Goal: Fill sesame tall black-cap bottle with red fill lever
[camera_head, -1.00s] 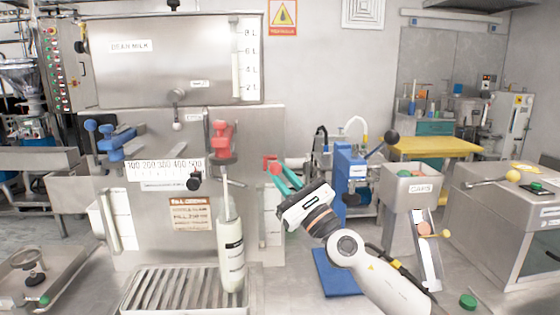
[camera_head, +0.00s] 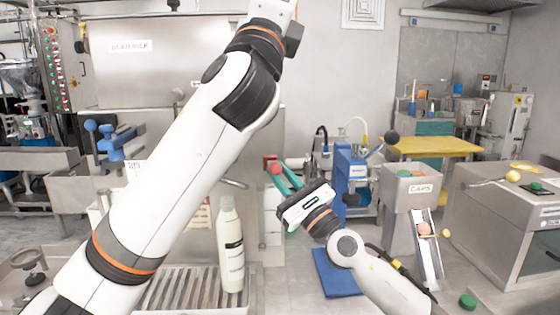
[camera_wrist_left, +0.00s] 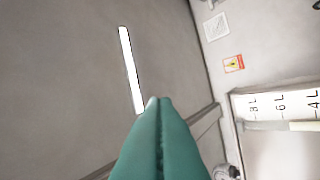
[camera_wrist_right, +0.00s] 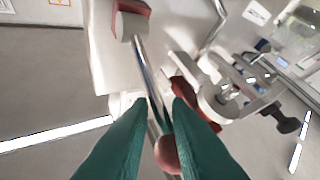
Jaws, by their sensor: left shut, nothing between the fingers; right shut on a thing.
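The red knob (camera_wrist_right: 168,154) shows between the fingertips in the right wrist view. My left gripper (camera_wrist_left: 158,104) is shut and empty, and shows only in the left wrist view. My left arm hides the machine's front in the head view.
A grey bin marked CAPS (camera_head: 410,182) and a blue press (camera_head: 350,175) stand to the right. A yellow table (camera_head: 430,146) is behind them. A steel cabinet (camera_head: 505,225) is at far right. A green cap (camera_head: 467,301) lies on the floor.

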